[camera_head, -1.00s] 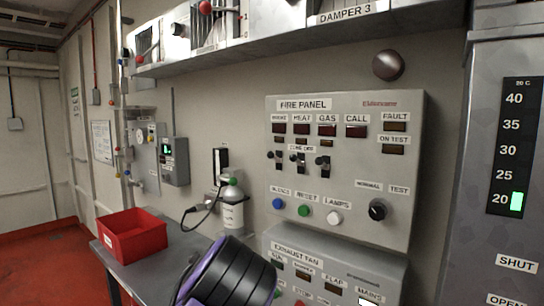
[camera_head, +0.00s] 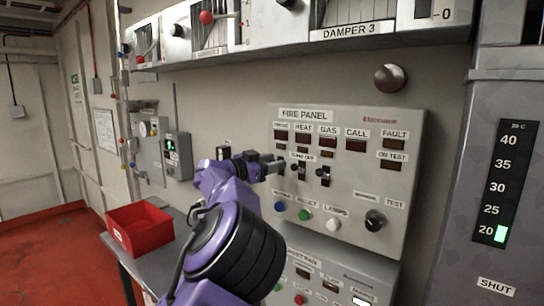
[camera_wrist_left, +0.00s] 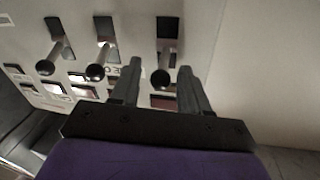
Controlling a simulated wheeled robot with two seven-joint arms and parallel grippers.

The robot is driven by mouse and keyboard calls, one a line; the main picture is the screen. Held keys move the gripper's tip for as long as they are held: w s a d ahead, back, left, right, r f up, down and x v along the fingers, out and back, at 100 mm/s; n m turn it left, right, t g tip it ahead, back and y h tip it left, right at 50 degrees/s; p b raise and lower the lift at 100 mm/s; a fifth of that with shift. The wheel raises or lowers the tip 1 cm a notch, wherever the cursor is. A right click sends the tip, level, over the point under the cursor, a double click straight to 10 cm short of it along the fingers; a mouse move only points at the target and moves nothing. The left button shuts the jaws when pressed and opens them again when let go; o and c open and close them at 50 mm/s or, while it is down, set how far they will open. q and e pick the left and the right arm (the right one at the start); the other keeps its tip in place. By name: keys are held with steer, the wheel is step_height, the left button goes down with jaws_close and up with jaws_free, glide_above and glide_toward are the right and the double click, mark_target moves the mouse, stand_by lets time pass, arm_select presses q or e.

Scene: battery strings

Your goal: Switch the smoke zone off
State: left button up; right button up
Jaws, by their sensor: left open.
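The fire panel (camera_head: 345,225) is a grey box on the wall with a row of dark lamp windows labelled smoke, heat, gas and call. Under them are three zone toggle switches. The heat switch (camera_head: 302,170) and gas switch (camera_head: 324,176) show in the head view; the smoke switch is hidden there behind my left gripper (camera_head: 279,167). In the left wrist view the panel appears upside down, and the smoke switch (camera_wrist_left: 160,78) is the rightmost toggle. My left gripper (camera_wrist_left: 160,68) is open, with one finger on each side of that toggle. My right gripper is not in view.
Blue (camera_head: 280,206), green (camera_head: 305,215) and white (camera_head: 333,224) buttons and a black knob (camera_head: 375,220) sit lower on the panel. An exhaust fan panel (camera_head: 375,270) is below. The damper shelf (camera_head: 400,45) overhangs above. A red bin (camera_head: 140,232) stands on the bench at left.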

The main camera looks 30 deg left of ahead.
mark_target(273, 177)
arm_select(q)
steer(key=shift+w+f, duration=0.1)
steer(key=shift+w, duration=0.15)
jaws_close()
steer(key=shift+f+b, duration=0.2)
steer(key=shift+b, duration=0.4)
step_height(273, 177, down, 4)
steer(key=m+t+h+b, duration=0.1)
steer(key=t+h+b, duration=0.1)
steer(key=b, duration=0.7)
steer(key=m+t+h+b, duration=0.1)
steer(key=t+h+b, duration=0.1)
steer(key=t+b, duration=0.3)
steer(key=shift+m+t+b, duration=0.3)
steer(key=shift+m+b, duration=0.1)
steer(key=shift+b, duration=1.5)
steer(key=shift+m+t+h+b, duration=0.4)
steer(key=shift+m+h+b, duration=0.1)
steer(key=shift+h+b, duration=0.25)
jaws_free()
